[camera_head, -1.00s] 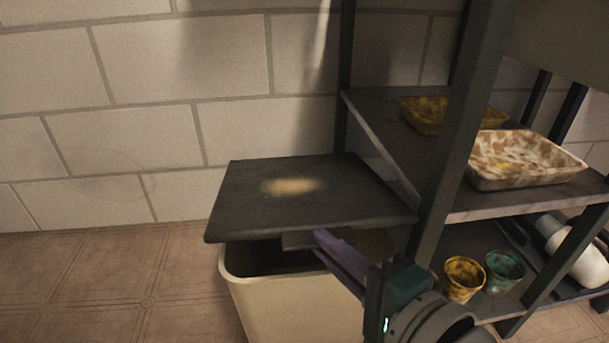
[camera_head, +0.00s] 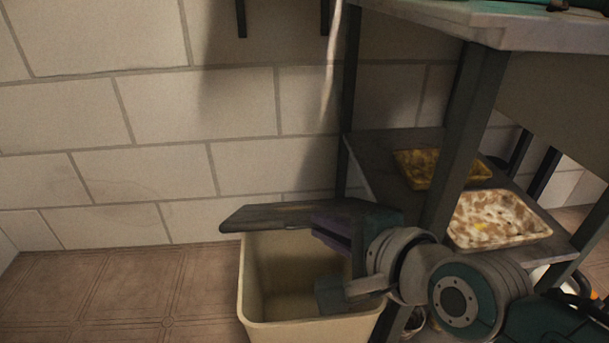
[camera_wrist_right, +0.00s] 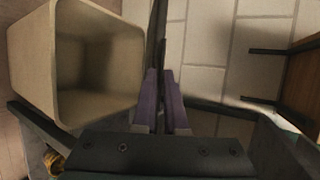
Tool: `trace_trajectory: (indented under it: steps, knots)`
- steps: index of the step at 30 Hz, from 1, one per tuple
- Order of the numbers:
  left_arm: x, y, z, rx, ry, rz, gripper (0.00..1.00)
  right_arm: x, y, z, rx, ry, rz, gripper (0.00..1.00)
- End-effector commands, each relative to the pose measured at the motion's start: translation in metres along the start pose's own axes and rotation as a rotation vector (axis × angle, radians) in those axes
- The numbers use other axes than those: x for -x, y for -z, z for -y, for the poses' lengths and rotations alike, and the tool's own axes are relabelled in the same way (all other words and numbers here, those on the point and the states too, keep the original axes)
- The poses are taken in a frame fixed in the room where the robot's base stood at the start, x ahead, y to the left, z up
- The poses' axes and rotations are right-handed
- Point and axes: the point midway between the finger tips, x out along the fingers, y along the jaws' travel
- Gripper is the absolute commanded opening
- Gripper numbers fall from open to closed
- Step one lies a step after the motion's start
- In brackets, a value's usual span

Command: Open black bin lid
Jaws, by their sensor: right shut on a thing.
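The black bin lid (camera_head: 275,216) is raised at the back of the cream bin (camera_head: 258,325), and I see it at a shallow angle. The bin's mouth is uncovered and its inside looks empty. My right gripper (camera_head: 335,226) has its purple fingers at the lid's right part, shut on it. In the right wrist view the lid shows as a thin dark edge (camera_wrist_right: 157,35) between the fingertips of the gripper (camera_wrist_right: 162,78), with the open bin (camera_wrist_right: 60,90) to the left. My left gripper is out of view.
A dark shelf rack (camera_head: 462,135) stands close on the right, its post just beside my right arm. A yellow tray (camera_head: 440,168) and a mottled white-brown tray (camera_head: 497,218) rest on its shelf. A block wall (camera_head: 190,110) is behind; the tiled floor (camera_head: 110,295) at left is clear.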

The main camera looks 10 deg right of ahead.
Motion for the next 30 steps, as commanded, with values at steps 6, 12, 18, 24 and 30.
trace_trajectory:
  steps: [6, 12, 18, 24, 30]
  knots:
    - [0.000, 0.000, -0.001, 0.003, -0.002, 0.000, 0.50, 0.000, 0.000, 0.004, 0.002, 0.007, 0.000, 0.00]
    - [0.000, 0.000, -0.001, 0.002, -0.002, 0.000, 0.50, 0.000, 0.000, 0.004, 0.003, 0.008, 0.000, 0.14]
    - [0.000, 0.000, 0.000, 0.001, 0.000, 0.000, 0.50, 0.000, 0.000, 0.003, 0.002, 0.005, 0.000, 0.37]
    - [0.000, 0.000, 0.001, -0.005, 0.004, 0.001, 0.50, 0.000, 0.000, 0.002, 0.001, 0.004, 0.000, 0.38]
    - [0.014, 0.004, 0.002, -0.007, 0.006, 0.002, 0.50, 0.016, 0.000, 0.005, 0.001, 0.002, -0.001, 0.38]
